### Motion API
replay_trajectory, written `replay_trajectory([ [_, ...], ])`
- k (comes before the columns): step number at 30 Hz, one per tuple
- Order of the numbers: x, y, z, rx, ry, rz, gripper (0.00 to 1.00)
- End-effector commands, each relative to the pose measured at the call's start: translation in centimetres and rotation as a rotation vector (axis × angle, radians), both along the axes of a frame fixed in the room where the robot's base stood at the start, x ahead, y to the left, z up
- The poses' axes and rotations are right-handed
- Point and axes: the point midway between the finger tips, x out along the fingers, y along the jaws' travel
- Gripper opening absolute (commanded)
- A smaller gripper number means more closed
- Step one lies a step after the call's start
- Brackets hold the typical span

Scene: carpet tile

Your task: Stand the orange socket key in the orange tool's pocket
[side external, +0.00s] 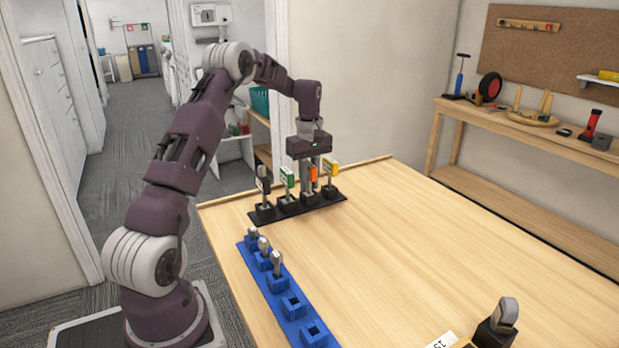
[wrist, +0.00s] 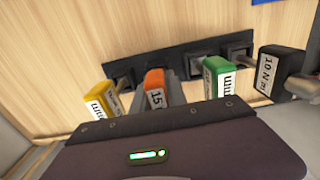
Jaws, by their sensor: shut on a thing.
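The orange socket key (side external: 313,173) has an orange head with a white label; it also shows in the wrist view (wrist: 154,80). My gripper (side external: 307,181) points down over the black rack (side external: 282,216) and is shut on the orange key. The key is upright at the rack's third pocket from the left in the side view, between the green tool (side external: 288,178) and the yellow tool (side external: 331,168). My fingers hide its lower part, so I cannot tell whether it is in the pocket or just above it.
A black tool (side external: 263,178) stands at the rack's left end. A blue rack (side external: 290,305) in front holds several grey sockets and has empty pockets. A grey-topped object on a black block (side external: 497,325) stands at the table's near right. The table's middle is clear.

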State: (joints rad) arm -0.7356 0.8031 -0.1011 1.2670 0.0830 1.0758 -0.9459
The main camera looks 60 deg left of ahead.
Motion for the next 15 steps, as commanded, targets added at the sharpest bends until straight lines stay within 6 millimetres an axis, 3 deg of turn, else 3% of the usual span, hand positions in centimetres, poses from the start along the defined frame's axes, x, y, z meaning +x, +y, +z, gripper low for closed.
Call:
replay_trajectory([
  [7, 0.03, -0.01, -0.02, 0.0, -0.001, 0.0, 0.0],
  [8, 0.03, -0.01, -0.02, 0.0, -0.001, 0.0, 0.22],
  [11, 0.03, -0.02, -0.01, 0.0, -0.001, 0.0, 0.41],
  [15, 0.03, -0.02, -0.02, 0.0, -0.001, 0.0, 0.43],
])
